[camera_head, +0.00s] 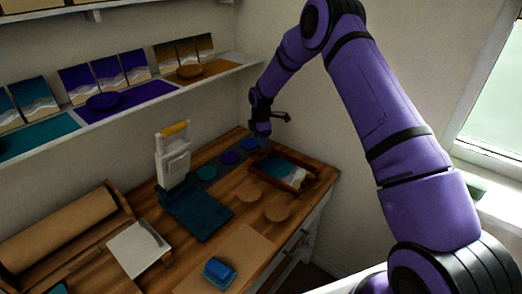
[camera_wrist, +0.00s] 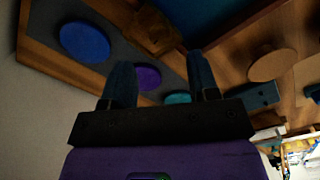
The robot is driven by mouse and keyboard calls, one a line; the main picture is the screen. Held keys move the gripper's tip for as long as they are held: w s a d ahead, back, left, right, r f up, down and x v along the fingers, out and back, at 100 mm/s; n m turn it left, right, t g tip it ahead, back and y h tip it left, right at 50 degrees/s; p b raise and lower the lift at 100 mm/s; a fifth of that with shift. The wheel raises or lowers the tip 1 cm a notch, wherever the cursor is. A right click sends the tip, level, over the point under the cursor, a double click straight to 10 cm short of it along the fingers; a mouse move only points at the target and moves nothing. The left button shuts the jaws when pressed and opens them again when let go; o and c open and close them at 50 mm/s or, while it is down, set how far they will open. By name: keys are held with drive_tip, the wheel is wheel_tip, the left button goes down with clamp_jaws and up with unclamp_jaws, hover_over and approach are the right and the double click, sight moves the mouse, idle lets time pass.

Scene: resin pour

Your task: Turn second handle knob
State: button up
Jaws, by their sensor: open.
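A wooden frame (camera_head: 308,184) holding a blue and white wave panel (camera_head: 284,168) lies at the back right of the workbench. In the wrist view a dark brown wooden piece (camera_wrist: 153,30), possibly a handle or knob of this frame, lies just beyond my fingertips, beside a blue surface (camera_wrist: 205,14). I cannot tell which part is the second knob.
Blue (camera_head: 250,144), purple (camera_head: 229,158) and teal discs lie on a grey strip left of the frame. Round wooden discs (camera_head: 277,207) lie in front. A teal-based press (camera_head: 195,210) with a yellow handle stands left. Walls close off the back and right.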

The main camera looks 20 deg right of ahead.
sight(261, 151)
wheel_tip(261, 151, down, 6)
drive_tip(key=shift+r, duration=0.15)
idle(0.3)
drive_tip(key=c, duration=0.9)
